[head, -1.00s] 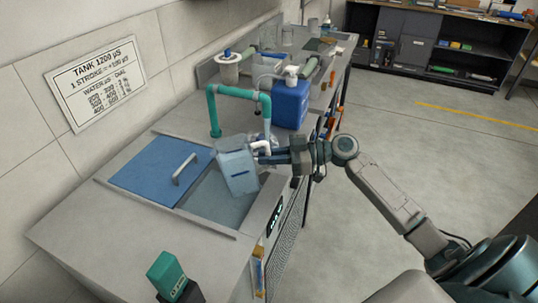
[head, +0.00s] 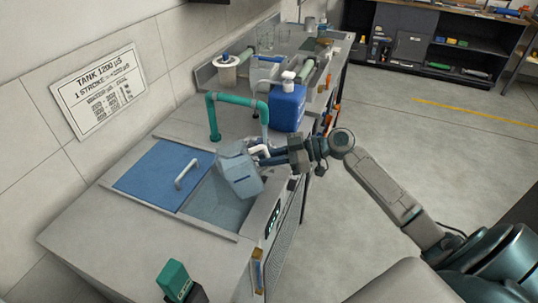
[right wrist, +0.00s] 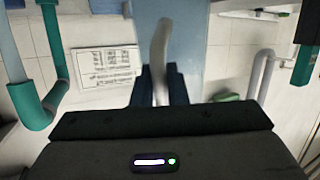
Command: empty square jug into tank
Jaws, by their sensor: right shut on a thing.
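The square jug (head: 239,172) is pale blue and translucent, with a white handle. In the head view it is tilted over the open part of the tank (head: 222,208). My right gripper (head: 262,153) is shut on the jug's handle, which also shows between the fingers in the right wrist view (right wrist: 160,60). The jug's mouth and any liquid in it are hard to make out. The blue tank lid (head: 160,174) with its grey handle covers the tank's left part. My left gripper is not in view.
A green pipe spout (head: 240,101) arches behind the jug, close to it. A blue pump canister (head: 287,106) stands behind my right gripper. A green-topped device (head: 173,280) is at the front. A wall sign (head: 99,90) hangs at left. The floor at right is clear.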

